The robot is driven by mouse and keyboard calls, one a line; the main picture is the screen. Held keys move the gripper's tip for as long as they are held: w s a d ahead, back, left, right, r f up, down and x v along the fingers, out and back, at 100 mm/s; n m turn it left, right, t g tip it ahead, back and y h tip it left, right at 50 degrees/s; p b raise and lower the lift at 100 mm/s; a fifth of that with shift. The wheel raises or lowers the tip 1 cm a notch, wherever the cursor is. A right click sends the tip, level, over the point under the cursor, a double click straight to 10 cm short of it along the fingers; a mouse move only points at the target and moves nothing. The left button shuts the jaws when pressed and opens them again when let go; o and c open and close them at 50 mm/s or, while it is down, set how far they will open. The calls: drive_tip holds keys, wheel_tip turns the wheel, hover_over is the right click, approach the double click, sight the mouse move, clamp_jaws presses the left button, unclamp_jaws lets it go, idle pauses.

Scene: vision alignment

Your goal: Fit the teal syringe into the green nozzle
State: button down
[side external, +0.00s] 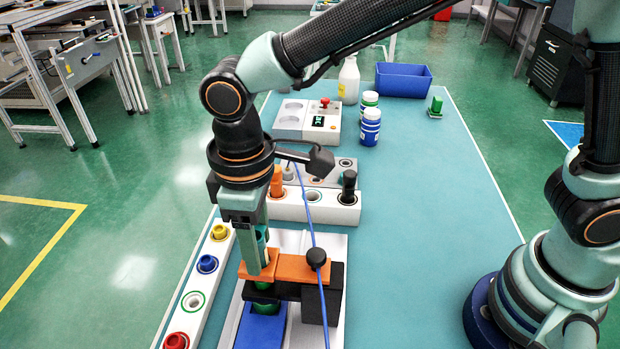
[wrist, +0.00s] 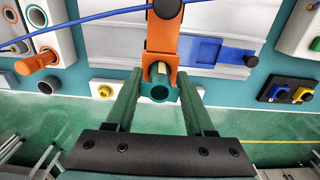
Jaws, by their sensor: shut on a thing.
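The teal syringe (side external: 262,238) shows as a short upright tube at my gripper, partly covered by a finger in the side view. In the wrist view the syringe (wrist: 160,92) shows end-on between the two fingers. My gripper (side external: 258,266) points down and is shut on it, beside the orange bracket (side external: 298,267). Between the fingers my gripper (wrist: 160,78) has the bracket's orange arm just behind the syringe. The green nozzle (side external: 265,306) appears low under the bracket, above a blue block. The syringe's lower end is hidden, so I cannot tell whether they touch.
A blue cable (side external: 306,205) runs past the bracket's black knob (side external: 316,257). A white rack (side external: 207,265) with coloured caps lies at left, and another rack (side external: 318,206) stands behind. Bottles (side external: 370,127) and a blue bin (side external: 403,80) are farther back.

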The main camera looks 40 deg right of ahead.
drive_tip(key=shift+f, duration=0.1)
unclamp_jaws()
idle(0.3)
drive_tip(key=shift+r, duration=3.5)
drive_tip(key=w+d+r+m+t+y, duration=0.1)
drive_tip(key=d+r+m, duration=0.1)
drive_tip(key=d, duration=0.6)
drive_tip(key=w+d+r+m+t, duration=0.1)
drive_tip(key=w+d+r+m, duration=0.1)
drive_tip(key=d, duration=0.5)
drive_tip(key=s+d+m+t, duration=0.1)
drive_tip(key=s+d+m, duration=0.1)
drive_tip(key=d, duration=0.5)
drive_tip(key=s+d+f+m+t+h, duration=0.1)
drive_tip(key=s+d+m+t, duration=0.1)
drive_tip(key=d, duration=0.5)
drive_tip(key=shift+d+f+m+t, duration=0.2)
drive_tip(key=shift+d+m+t, duration=0.15)
drive_tip(key=shift+m, duration=0.15)
